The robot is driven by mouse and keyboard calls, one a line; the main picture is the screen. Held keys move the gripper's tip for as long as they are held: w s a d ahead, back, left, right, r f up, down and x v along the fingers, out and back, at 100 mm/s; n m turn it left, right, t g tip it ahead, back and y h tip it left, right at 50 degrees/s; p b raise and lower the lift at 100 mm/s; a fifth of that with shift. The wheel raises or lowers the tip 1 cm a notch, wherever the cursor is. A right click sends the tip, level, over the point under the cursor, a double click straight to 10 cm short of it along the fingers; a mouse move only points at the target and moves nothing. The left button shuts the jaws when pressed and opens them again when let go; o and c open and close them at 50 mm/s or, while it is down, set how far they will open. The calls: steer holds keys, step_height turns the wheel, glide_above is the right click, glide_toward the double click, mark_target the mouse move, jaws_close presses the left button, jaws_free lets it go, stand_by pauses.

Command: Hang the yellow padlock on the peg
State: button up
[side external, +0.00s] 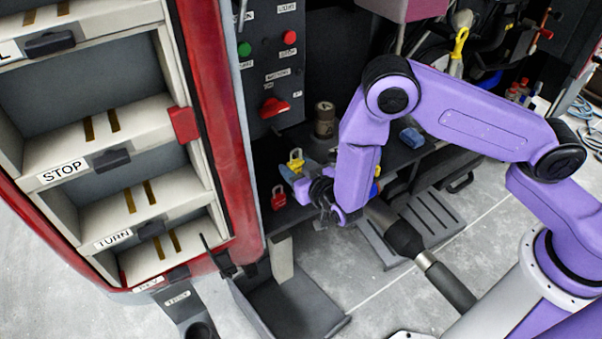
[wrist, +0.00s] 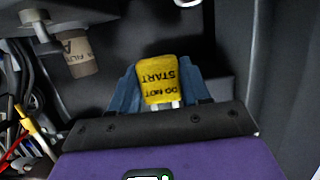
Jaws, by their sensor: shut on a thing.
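The yellow padlock (side external: 296,160) is between the blue fingers of my gripper (side external: 299,170) in the side view, in front of the dark panel. In the wrist view the yellow padlock (wrist: 157,80) shows black lettering, "DO NOT START", upside down. The blue fingers of my gripper (wrist: 157,92) close on it from both sides. Two short pale prongs show at its lower edge. I cannot pick out the peg with certainty in either view.
A red padlock (side external: 278,198) is just left of my gripper. A brown filter canister (side external: 325,118) stands on the dark shelf behind; it also shows in the wrist view (wrist: 80,52). A red switch (side external: 275,107) is on the panel. Loose wires (wrist: 28,125) are at the left.

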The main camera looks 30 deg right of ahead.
mark_target(292, 159)
steer(key=r, duration=0.1)
steer(key=s+a+r, duration=0.1)
steer(key=r, duration=0.1)
steer(key=shift+s, duration=0.15)
steer(key=shift+w, duration=1.65)
steer(key=shift+r+x, duration=0.2)
steer(key=shift+x, duration=0.8)
steer(key=shift+r+x, duration=0.2)
steer(key=shift+x, duration=0.75)
stand_by(1.2)
steer(key=shift+w+f, duration=0.25)
steer(key=shift+w, duration=0.25)
stand_by(0.5)
steer(key=shift+w+f, duration=0.1)
steer(key=shift+f, duration=0.2)
stand_by(0.4)
steer(key=o, duration=1.6)
steer(key=shift+c, duration=0.2)
